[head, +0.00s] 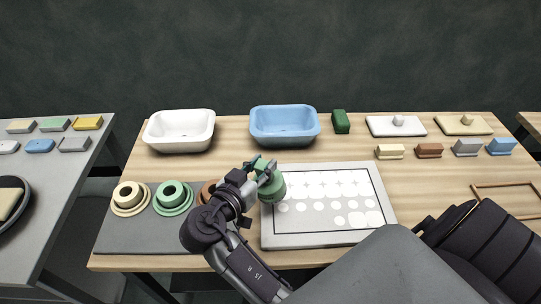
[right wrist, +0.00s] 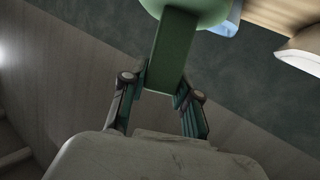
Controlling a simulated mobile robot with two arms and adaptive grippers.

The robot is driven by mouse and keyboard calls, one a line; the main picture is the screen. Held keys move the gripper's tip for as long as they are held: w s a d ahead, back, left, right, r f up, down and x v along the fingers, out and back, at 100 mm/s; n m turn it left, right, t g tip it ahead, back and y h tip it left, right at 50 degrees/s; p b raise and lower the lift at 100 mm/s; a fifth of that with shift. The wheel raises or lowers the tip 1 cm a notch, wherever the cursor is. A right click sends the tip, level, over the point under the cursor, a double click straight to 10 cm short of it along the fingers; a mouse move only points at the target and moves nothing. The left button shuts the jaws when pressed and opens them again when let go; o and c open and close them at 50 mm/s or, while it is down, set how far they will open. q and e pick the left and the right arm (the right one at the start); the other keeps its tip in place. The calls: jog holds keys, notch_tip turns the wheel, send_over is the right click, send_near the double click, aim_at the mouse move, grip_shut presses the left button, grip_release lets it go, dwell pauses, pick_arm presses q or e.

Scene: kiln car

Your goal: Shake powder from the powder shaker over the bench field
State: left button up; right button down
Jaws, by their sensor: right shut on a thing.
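The green powder shaker (head: 272,188) is held above the left edge of the bench field. It also shows in the right wrist view, where its green handle (right wrist: 174,50) runs between the fingers. My right gripper (head: 262,170) is shut on the shaker; its two fingers stand on either side of the handle in the right wrist view (right wrist: 162,95). The bench field (head: 320,240) is a light grey framed panel with white star and round marks, several of them run together in white at the lower right. The shaker hides part of its left side. My left gripper is not in view.
A white basin (head: 181,145) and a blue basin (head: 284,143) stand at the back. Ringed pieces in cream (head: 130,210) and green (head: 173,209) sit on a dark mat (head: 135,240) at left. Small blocks and lidded slabs (head: 382,128) line the right. A brown frame (head: 505,187) lies at far right.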

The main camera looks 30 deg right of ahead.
jog(key=a+y, duration=0.2)
jog(key=a, duration=0.4)
jog(key=shift+s+a+f+m+g, duration=0.2)
jog(key=shift+s+a+m+g, duration=0.1)
jog(key=shift+s+g, duration=0.1)
jog(key=shift+d, duration=0.1)
jog(key=s+d+p, duration=0.1)
jog(key=s+d, duration=0.7)
jog(key=d, duration=0.5)
jog(key=s+d+p, duration=0.1)
jog(key=s+d, duration=0.8)
jog(key=d, duration=0.4)
jog(key=shift+d+p, duration=0.25)
jog(key=shift+p, duration=0.1)
